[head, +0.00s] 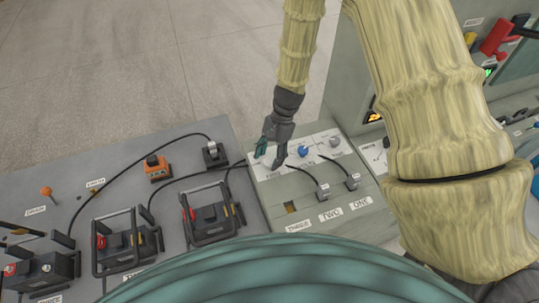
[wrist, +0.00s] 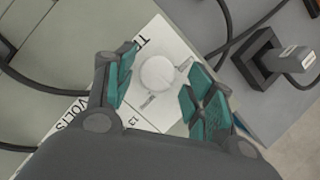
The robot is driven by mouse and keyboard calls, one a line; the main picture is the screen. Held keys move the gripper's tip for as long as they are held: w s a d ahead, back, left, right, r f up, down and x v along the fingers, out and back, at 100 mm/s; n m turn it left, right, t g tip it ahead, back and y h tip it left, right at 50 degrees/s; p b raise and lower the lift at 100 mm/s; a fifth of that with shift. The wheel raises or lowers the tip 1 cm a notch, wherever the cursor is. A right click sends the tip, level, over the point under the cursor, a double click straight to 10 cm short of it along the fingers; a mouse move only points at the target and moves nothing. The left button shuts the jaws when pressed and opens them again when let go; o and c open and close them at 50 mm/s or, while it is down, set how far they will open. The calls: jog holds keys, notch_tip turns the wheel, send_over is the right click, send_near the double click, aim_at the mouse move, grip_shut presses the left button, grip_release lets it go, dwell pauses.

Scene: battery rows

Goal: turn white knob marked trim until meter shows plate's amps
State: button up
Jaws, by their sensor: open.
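The white knob (wrist: 158,73) is round and pale, set on a white panel (wrist: 182,50) in the wrist view. A label beside it starts with "T"; the rest is hidden by a finger. My gripper (head: 271,153) is open over the left end of that panel in the head view and hides the knob there. In the wrist view its teal fingers stand on both sides of the knob, with visible gaps. Print reading "VOLTS" and "13" shows below the left finger. A white dial (head: 376,156) is partly hidden by my arm in the head view; its reading and the plate's figure cannot be read.
A blue knob (head: 304,151) and a pale knob (head: 335,142) sit to the right on the same panel. Plugs with cables (head: 323,191) stand below it, above labels THREE, TWO and ONE. Caged batteries (head: 207,213) and an orange box (head: 156,168) occupy the bench at left.

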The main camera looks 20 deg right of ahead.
jog(key=shift+s+r, duration=0.25)
jog(key=shift+s, duration=0.05)
jog(key=c, duration=1)
jog(key=shift+w+f+n+g+h, duration=0.1)
jog(key=shift+n+g+h, duration=0.4)
jog(key=shift+n, duration=1.4)
jog(key=o, duration=1)
